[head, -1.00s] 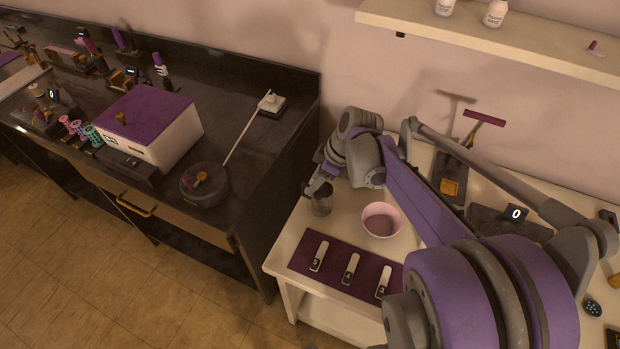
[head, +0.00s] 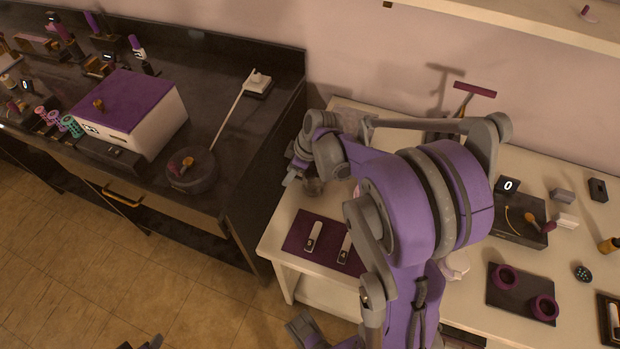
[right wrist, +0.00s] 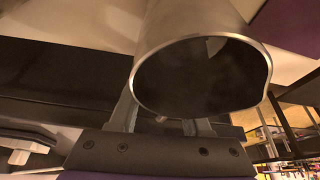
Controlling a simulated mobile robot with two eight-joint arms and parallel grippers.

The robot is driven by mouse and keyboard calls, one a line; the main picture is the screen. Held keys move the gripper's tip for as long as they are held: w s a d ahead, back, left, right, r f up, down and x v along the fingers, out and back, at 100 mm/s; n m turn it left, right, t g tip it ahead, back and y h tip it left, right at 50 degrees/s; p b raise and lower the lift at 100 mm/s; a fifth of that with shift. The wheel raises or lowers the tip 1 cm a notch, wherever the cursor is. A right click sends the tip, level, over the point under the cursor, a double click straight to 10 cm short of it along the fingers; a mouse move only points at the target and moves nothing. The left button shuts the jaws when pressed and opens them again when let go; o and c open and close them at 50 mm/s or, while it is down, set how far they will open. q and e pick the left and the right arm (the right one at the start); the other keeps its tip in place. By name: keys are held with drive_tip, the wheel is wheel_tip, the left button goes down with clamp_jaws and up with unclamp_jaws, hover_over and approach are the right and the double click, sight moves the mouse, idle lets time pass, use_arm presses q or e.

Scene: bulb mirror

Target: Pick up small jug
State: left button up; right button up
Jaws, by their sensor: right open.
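The small jug (head: 313,187) is a grey metal vessel on the left part of the cream table in the head view. My right gripper (head: 294,178) is at its left side, close to it. In the right wrist view the jug (right wrist: 205,72) fills the upper middle, its dark round mouth and spout towards the camera. My open right gripper's fingers (right wrist: 160,118) reach up behind the jug's rim, which hides their tips. I cannot tell whether they touch it. A dark part at the bottom left edge of the head view may be my left gripper (head: 142,343), mostly cut off.
A purple mat (head: 297,243) with white labelled pieces lies in front of the jug. The pink bowl is almost hidden behind my right arm. A dark counter (head: 262,140) with a purple-topped box (head: 130,105) stands to the left. A wall shelf (head: 510,25) is above.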

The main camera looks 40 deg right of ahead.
drive_tip(key=shift+w+f, duration=0.1)
drive_tip(key=shift+f, duration=0.25)
clamp_jaws()
idle(1.2)
